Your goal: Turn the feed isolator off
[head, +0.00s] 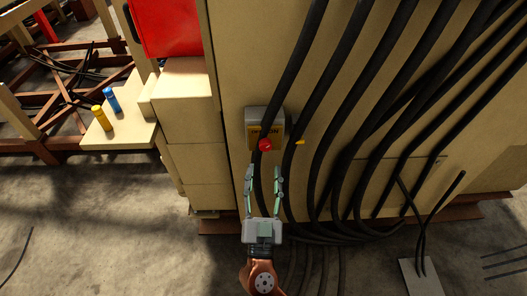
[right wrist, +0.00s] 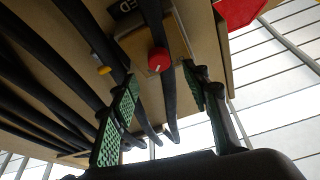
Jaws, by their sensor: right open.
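The feed isolator is a grey and yellow box (head: 264,117) on the beige cabinet face, with a red knob (head: 265,145) at its lower edge. A black cable passes over the box. My right gripper (head: 264,172) is open and empty just below the red knob, its fingers pointing up at it. In the right wrist view the red knob (right wrist: 158,60) shows ahead, between the two green-padded fingers (right wrist: 165,97) and apart from them. A small white mark shows on the knob. My left gripper is not in view.
Several thick black cables (head: 345,110) run down the beige cabinet (head: 235,60), close to the isolator on its right. A small yellow piece (head: 300,142) sits right of the knob. A beige shelf (head: 125,135) at left holds a yellow (head: 102,118) and a blue cylinder (head: 112,99).

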